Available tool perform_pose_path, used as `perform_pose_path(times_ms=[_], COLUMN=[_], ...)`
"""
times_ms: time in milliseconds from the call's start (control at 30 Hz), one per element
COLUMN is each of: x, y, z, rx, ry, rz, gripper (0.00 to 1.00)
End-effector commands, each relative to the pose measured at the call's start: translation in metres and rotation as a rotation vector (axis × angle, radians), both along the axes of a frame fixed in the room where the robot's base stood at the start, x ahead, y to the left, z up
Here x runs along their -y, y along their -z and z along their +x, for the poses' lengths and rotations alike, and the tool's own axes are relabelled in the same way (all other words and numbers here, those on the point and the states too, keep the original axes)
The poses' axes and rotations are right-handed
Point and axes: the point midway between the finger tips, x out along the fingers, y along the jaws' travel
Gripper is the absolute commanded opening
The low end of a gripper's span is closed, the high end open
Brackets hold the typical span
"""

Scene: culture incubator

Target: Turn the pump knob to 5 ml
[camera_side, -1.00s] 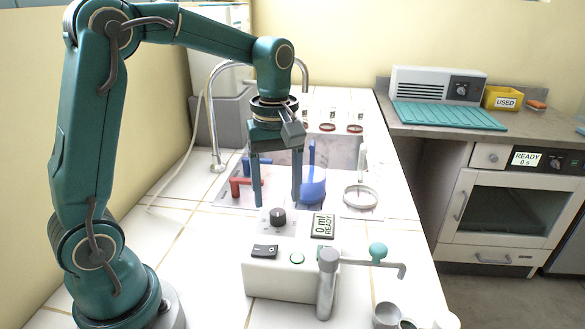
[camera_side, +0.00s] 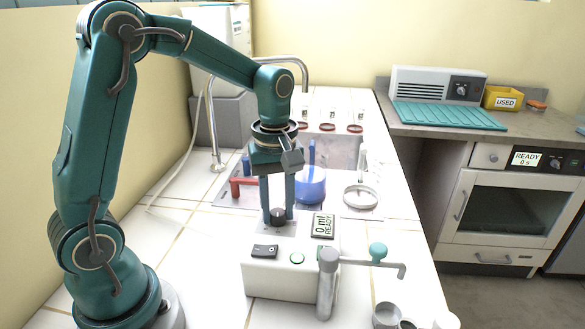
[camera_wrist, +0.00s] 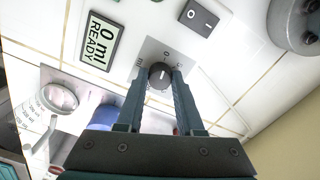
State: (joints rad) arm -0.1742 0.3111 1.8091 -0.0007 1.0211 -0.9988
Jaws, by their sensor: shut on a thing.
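The pump (camera_side: 285,278) is a white box on the white tiled counter. Its black round knob (camera_side: 278,215) sits on a grey plate and also shows in the wrist view (camera_wrist: 160,74), with a white pointer line. The display (camera_side: 323,225) reads "0 ml READY", also in the wrist view (camera_wrist: 100,41). My gripper (camera_side: 278,212) points straight down and is shut on the knob, one finger on each side. In the wrist view the fingertips (camera_wrist: 161,80) flank the knob.
The left counter is clear.

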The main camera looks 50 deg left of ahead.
Motion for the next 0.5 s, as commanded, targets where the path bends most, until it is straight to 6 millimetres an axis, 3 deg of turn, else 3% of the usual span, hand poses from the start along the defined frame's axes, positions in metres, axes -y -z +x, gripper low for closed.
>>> perform_pose_path(times_ms=[267, 500], x=[-0.0002, -0.0003], y=[-0.0007, -0.001], z=[-0.0003, -0.0002], rx=[-0.001, 0.0], ry=[0.086, 0.269], rz=[0.002, 0.001], gripper=[0.0, 0.0])
